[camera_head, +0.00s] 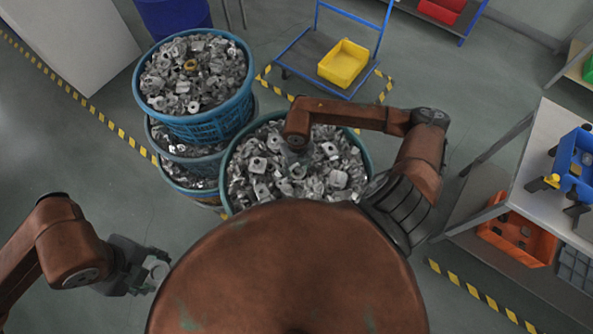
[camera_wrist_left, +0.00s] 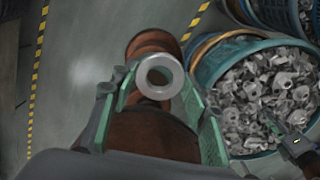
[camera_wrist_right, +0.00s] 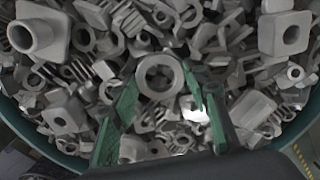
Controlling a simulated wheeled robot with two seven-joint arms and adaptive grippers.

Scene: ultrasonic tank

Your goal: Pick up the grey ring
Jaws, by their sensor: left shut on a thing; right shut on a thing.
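My left gripper (camera_head: 140,277) is out over the floor at the left, away from the baskets. In the left wrist view its green-padded fingers (camera_wrist_left: 160,95) are shut on a grey ring (camera_wrist_left: 160,94), with the hole facing the camera. My right gripper (camera_head: 298,153) reaches down into the single basket in front of me, mostly hidden by its arm in the head view. In the right wrist view its fingers (camera_wrist_right: 160,100) are shut on another grey ring (camera_wrist_right: 143,79) above the heap of metal parts.
The single basket (camera_head: 366,160) is full of loose grey parts. A stack of blue baskets (camera_head: 215,128) stands to its left. A trolley with a yellow bin (camera_head: 344,63) is behind; a shelf unit (camera_head: 540,165) is at the right. Floor at the left is free.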

